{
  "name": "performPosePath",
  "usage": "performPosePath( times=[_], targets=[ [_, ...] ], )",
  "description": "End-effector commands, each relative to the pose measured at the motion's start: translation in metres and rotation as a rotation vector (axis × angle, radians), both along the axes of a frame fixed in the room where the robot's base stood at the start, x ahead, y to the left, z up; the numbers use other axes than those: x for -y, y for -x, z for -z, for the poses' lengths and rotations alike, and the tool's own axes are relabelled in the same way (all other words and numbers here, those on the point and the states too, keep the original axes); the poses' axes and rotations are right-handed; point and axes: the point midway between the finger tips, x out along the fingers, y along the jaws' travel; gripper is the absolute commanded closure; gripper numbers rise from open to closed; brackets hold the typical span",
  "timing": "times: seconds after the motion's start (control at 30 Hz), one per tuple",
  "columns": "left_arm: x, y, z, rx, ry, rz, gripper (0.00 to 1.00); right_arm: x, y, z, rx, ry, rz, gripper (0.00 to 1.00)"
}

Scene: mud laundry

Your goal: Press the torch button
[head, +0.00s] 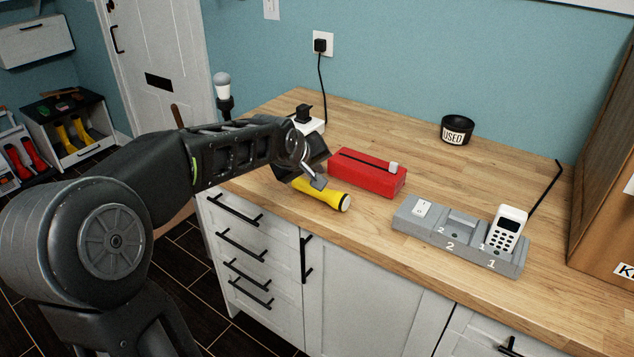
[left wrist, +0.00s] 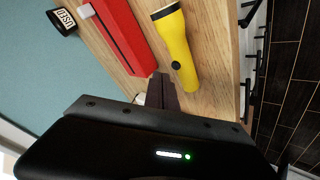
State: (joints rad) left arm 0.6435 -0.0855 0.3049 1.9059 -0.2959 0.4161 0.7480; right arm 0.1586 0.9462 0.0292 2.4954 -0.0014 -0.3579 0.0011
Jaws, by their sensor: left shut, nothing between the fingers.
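The torch (head: 324,194) is yellow with a black-rimmed head and lies on the wooden worktop near its front edge. In the left wrist view the torch (left wrist: 178,52) shows whole, with its round black button (left wrist: 176,66) on the body facing the camera. My left gripper (head: 318,182) is shut and empty just over the torch's tail end in the head view. In the left wrist view its fingertips (left wrist: 160,80) are beside the tail end, near the button; I cannot tell whether they touch the torch. My right gripper is not in view.
A red box (head: 367,173) with a white slider lies just behind the torch. A grey dock (head: 459,236) with a handset (head: 508,229) stands to the right. A black "USED" pot (head: 457,130) is at the back. A cardboard box (head: 606,200) blocks the right end. Worktop between is clear.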

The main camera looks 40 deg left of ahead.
Motion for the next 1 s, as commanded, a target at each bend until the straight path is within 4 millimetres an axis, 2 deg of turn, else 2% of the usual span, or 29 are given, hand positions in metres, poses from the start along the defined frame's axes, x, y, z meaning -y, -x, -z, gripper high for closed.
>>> performPosePath(
  times=[0.53, 1.0],
  targets=[
    [0.0, 0.0, -0.055, 0.002, -0.002, 0.0, 1.0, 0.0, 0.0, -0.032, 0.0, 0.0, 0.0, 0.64],
    [0.0, 0.0, -0.059, 0.001, -0.001, -0.001, 1.0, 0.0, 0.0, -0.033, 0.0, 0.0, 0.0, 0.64]
  ],
)
